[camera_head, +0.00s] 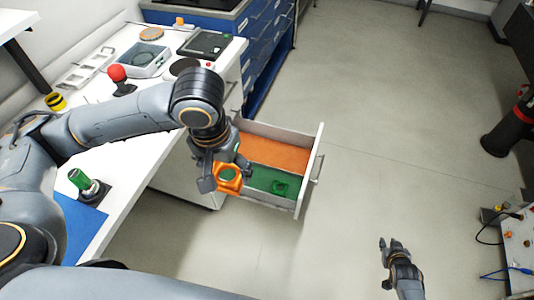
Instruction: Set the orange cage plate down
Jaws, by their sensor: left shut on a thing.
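The orange cage plate (236,185) is a small square frame with a round hole. My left gripper (218,176) is shut on it and holds it at the near left end of the open drawer (311,175). Green shows through its hole. The drawer has an orange-floored compartment (275,153) at the back and a green-floored compartment (258,181) at the front. A green part (281,187) lies in the green compartment. The plate's height above the drawer is hard to tell. My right gripper (390,243) is empty, its fingers apart, over the floor at lower right.
The white bench (130,140) carries a red-knobbed device (118,76), a yellow-and-black part (56,102), a green cylinder on a stand (84,182), trays and instruments. Open floor (400,130) lies right of the drawer. Equipment (518,240) stands at the right edge.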

